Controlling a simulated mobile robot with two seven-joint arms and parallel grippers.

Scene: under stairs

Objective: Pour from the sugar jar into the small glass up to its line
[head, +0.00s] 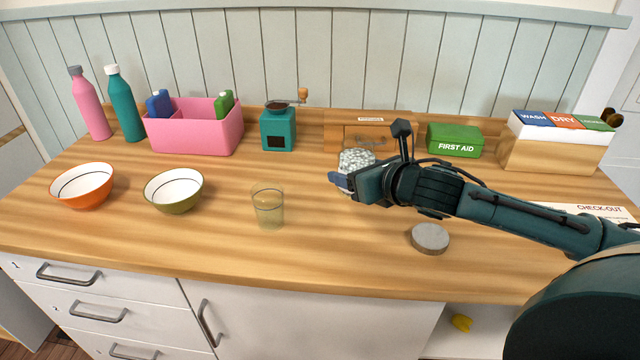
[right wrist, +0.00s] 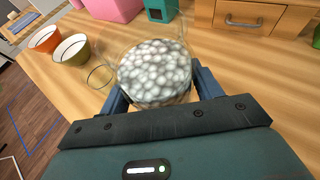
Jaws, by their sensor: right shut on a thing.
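The sugar jar (right wrist: 154,72) is clear and full of white lumps; in the right wrist view it sits between the two fingers. In the head view its top (head: 356,160) shows behind my right gripper (head: 343,182), which is shut on it. The jar looks upright; whether it touches the counter is hidden. The small glass (head: 268,208) stands on the counter to the left of the jar and looks empty. It also shows in the right wrist view (right wrist: 100,76). I cannot make out its line clearly. My left gripper is not in view.
A round grey lid (head: 430,238) lies on the counter (head: 330,262) right of the glass. A green bowl (head: 173,190) and an orange bowl (head: 83,186) stand to the left. A teal grinder (head: 278,128), pink bin (head: 196,130) and first aid box (head: 454,140) stand behind. Counter between glass and jar is clear.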

